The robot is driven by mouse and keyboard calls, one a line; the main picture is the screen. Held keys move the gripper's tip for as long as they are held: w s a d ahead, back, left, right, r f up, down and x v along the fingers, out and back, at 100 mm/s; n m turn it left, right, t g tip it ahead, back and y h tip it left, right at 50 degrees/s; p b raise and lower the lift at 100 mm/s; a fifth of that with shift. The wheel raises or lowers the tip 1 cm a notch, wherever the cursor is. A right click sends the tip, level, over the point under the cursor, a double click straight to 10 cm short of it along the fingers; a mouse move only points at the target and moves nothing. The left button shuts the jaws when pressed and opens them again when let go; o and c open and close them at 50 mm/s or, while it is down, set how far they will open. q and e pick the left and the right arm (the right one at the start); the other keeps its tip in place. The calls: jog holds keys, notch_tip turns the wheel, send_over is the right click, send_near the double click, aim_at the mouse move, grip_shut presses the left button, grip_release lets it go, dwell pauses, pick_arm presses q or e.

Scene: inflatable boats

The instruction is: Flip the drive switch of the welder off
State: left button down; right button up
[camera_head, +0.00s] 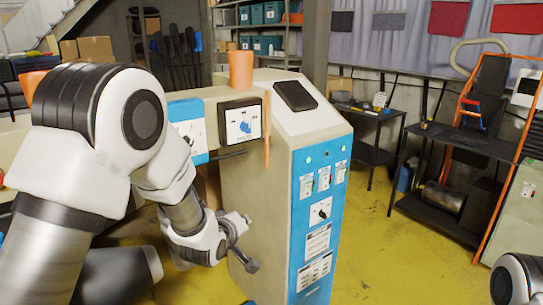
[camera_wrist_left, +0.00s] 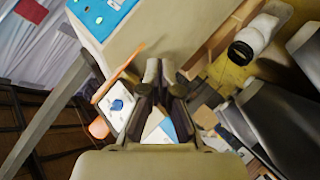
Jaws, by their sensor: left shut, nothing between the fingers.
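The welder (camera_head: 265,190) is a tall beige cabinet with a blue front panel. The panel bears several small switches and a dark knob (camera_head: 320,210) on a white plate. A beige arm on its left carries a dark-framed white plate with a blue rotary knob (camera_head: 245,126); a blue knob also shows in the left wrist view (camera_wrist_left: 117,105). I cannot tell which control is the drive switch. My left gripper (camera_head: 248,243) is low beside the cabinet's left side, below the blue knob. Its fingers (camera_wrist_left: 160,68) are shut and empty. My right gripper is out of view.
An orange cup (camera_head: 240,70) stands on the beige arm near the cabinet. A dark table (camera_head: 458,142) and an orange-framed rack (camera_head: 498,165) stand at the right. Yellow floor (camera_head: 385,250) is open right of the cabinet.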

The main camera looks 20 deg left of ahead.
pick_arm(q)
jog(key=s+a+f+m+g, duration=0.1)
jog(key=s+f+m+g, duration=0.15)
jog(key=s+f, duration=0.55)
jog(key=s+f+m+g, duration=0.1)
jog(key=s+f+g, duration=0.25)
jog(key=f, duration=0.85)
jog(key=s+f+m+g, duration=0.1)
jog(key=s+f, duration=0.3)
jog(key=s, duration=0.5)
jog(key=s+f+m+g, duration=0.2)
jog(key=s+f+g, duration=0.2)
jog(key=s, duration=0.5)
jog(key=s+f+m+g, duration=0.2)
jog(key=s+f, duration=0.4)
jog(key=s, duration=0.4)
jog(key=shift+a, duration=0.3)
